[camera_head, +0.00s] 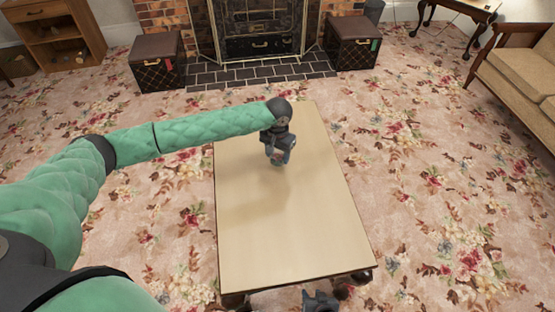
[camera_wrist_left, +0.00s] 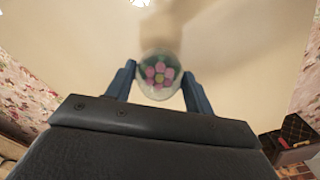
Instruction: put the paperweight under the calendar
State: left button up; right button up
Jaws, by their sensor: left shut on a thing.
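The paperweight (camera_wrist_left: 159,76) is a round clear glass piece with pink flower shapes inside. In the left wrist view it sits between the two fingers of my left gripper (camera_wrist_left: 158,88), which is shut on it. In the head view my left gripper (camera_head: 277,158) points down over the far half of the table, with a shadow on the top near it. The paperweight is too small there to make out clearly. My right gripper (camera_head: 320,300) is partly visible at the bottom edge, below the table's near edge; its finger state is unclear. I see no calendar in either view.
The light wooden table (camera_head: 285,225) has a bare top in the head view. Beyond it stand two brown trunks (camera_head: 157,62) (camera_head: 352,43) beside the fireplace (camera_head: 262,28). A sofa (camera_head: 520,70) is at the right and a wooden cabinet (camera_head: 52,32) at the far left.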

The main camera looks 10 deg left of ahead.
aim_at(277, 160)
pick_arm(q)
jog(key=shift+f, duration=1.5)
jog(key=o, duration=1.2)
jog(key=shift+f, duration=0.1)
